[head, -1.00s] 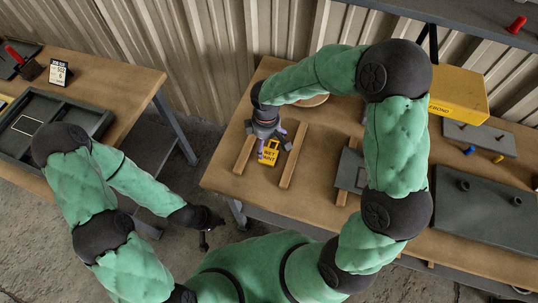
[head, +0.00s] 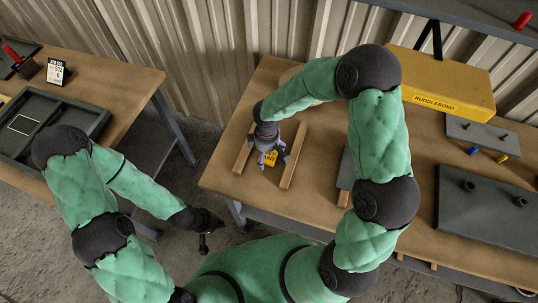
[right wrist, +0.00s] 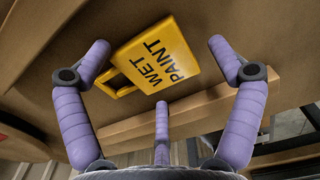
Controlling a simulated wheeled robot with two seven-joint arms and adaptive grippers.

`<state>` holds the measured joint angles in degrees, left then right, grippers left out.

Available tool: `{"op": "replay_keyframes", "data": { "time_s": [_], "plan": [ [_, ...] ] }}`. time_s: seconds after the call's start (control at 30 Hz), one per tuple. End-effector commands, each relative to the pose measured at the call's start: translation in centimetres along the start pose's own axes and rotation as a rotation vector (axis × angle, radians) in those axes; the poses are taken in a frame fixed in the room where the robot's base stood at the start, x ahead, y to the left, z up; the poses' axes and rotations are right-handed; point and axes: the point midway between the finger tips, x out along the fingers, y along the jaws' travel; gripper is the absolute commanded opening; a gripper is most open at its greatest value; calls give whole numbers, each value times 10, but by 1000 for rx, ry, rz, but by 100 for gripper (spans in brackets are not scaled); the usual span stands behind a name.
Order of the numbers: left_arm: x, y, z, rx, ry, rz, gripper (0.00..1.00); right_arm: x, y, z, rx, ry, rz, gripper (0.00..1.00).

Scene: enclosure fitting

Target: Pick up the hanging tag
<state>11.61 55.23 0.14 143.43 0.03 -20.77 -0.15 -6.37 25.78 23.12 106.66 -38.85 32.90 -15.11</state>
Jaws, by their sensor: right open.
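The hanging tag (right wrist: 155,55) is a flat yellow tag marked "WET PAINT", with a looped handle at one end. In the right wrist view it lies beyond and between the spread purple fingers, not touching them as far as I can see. My right gripper (head: 272,157) is open and empty, above the tag. In the head view the gripper covers most of the tag (head: 270,160), and a yellow part shows below it. The tag lies between two wooden strips on the table. My left gripper (head: 206,232) hangs over the floor between the tables; its jaws are too small to read.
The two wooden strips (head: 293,155) (head: 244,150) flank the tag on the workbench (head: 225,178). A yellow box (head: 440,85), a grey plate with pegs (head: 485,200) and small coloured parts lie to the right. A left table holds a dark tray (head: 85,108).

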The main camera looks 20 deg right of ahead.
Motion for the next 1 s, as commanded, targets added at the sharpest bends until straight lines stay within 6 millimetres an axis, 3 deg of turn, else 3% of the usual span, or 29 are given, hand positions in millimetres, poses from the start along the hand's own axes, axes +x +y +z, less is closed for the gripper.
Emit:
{"op": "replay_keyframes", "data": {
  "time_s": [0.03, 0.17, 0.2, 0.67, 0.9, 1.0],
  "plan": [
    [0, 0, 0, 0, 0, 0, 0, 0, 0, 0, 0, 0, 0, 84],
    [0, 0, 0, 0, 0, 0, 0, 0, 0, 0, 0, 0, 0, 47],
    [0, 0, 0, 0, 0, 0, 0, 0, 0, 0, 0, 0, 0, 42],
    [-2, 0, 0, 0, 0, 0, 0, -4, 0, 0, 0, 0, 0, 41],
    [-9, 3, 0, 0, 0, 0, 0, -32, 0, 0, 0, 1, 2, 41],
    [-12, 4, 0, 0, 0, 0, 0, -49, -13, 1, -3, 2, 2, 41]
  ]
}}
